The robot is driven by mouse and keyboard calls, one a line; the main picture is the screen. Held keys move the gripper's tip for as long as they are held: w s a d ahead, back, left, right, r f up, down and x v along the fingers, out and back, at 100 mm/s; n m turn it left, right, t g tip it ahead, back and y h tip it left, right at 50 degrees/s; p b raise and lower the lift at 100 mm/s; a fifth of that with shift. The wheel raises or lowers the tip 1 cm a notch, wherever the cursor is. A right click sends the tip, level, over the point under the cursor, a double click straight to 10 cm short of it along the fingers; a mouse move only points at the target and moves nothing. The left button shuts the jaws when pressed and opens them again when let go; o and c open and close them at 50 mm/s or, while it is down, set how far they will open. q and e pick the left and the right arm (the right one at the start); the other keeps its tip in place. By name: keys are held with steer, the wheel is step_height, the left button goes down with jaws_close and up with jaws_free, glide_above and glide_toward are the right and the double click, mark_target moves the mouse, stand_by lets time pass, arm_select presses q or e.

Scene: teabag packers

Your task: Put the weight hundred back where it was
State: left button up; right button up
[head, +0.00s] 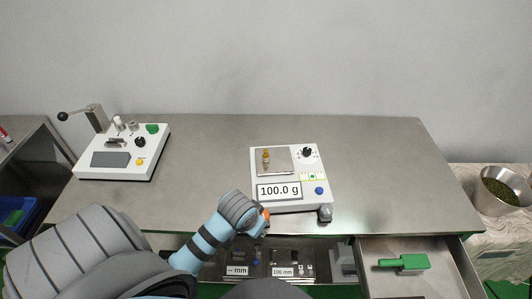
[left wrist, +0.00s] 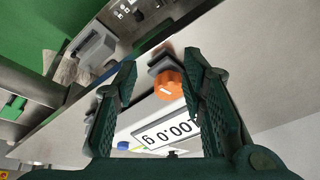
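The weight, a small brass-coloured piece (head: 266,157), stands upright on the pan of the white scale (head: 289,206). The scale's display (head: 279,191) reads 100.0 g, and it shows upside down in the left wrist view (left wrist: 165,130). My left gripper (left wrist: 160,62) is open and empty, with its fingers apart near the scale's front edge. An orange knob (left wrist: 170,84) at the scale's front left corner shows between and beyond the fingers. The weight is not visible in the left wrist view. My right gripper is not in view.
An open drawer below the table edge holds labelled blocks (head: 285,271). Another open drawer (head: 444,285) holds a green-handled tool (head: 404,263). A white machine with a lever (head: 122,164) stands at left. A metal bowl (head: 502,191) stands at right. The table between machine and scale is clear.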

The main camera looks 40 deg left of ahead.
arm_select(q)
steer(key=n, duration=0.2)
glide_toward(266, 151)
steer(key=shift+y, duration=0.3)
steer(key=s+d+f, duration=0.3)
steer(key=s+d, duration=0.1)
steer(key=s+d+f, duration=0.2)
steer(key=s, duration=0.1)
steer(key=shift+s+f, duration=0.15)
steer(key=shift+f, duration=0.2)
steer(key=w+a+r+n, duration=0.3)
steer(key=w+a+r, duration=0.25)
steer(key=r, duration=0.35)
steer(key=b+x, duration=0.1)
steer(key=x, duration=0.8)
steer(key=b+x, duration=0.1)
steer(key=x, duration=0.4)
steer(key=shift+w+d+b, duration=0.25)
steer(key=shift+b, duration=0.1)
steer(key=shift+w, duration=0.1)
steer(key=shift+r, duration=0.1)
jaws_close()
